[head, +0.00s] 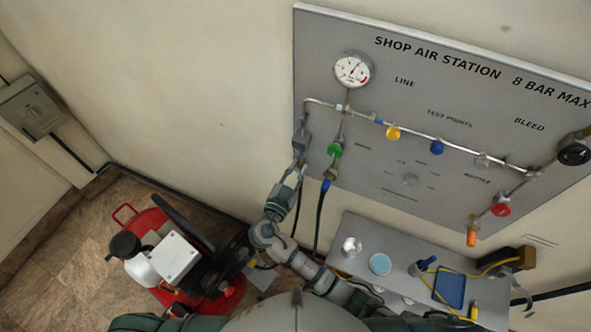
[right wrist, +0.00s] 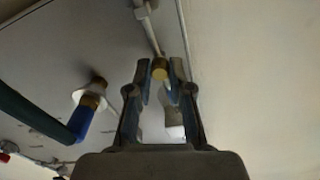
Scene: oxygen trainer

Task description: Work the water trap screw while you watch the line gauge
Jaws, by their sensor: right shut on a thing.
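The water trap (head: 301,139) is a grey body at the left end of the pipe on the panel. Its brass screw (right wrist: 159,68) shows in the right wrist view between my fingertips. My right gripper (head: 299,172) reaches up from below to the trap's underside. It also shows in the right wrist view (right wrist: 161,80), with its fingers closed on the screw's sides. The line gauge (head: 352,70) is a round white dial above the pipe, with a red mark on its face. Its needle is too small to read exactly. My left gripper is out of view.
Beside the trap hangs a green valve (head: 334,150) with a blue-ended hose (head: 325,187). A grey shelf (head: 352,228) with small items is below the panel (head: 330,30). A red compressor (head: 223,303) stands on the floor at the lower left.

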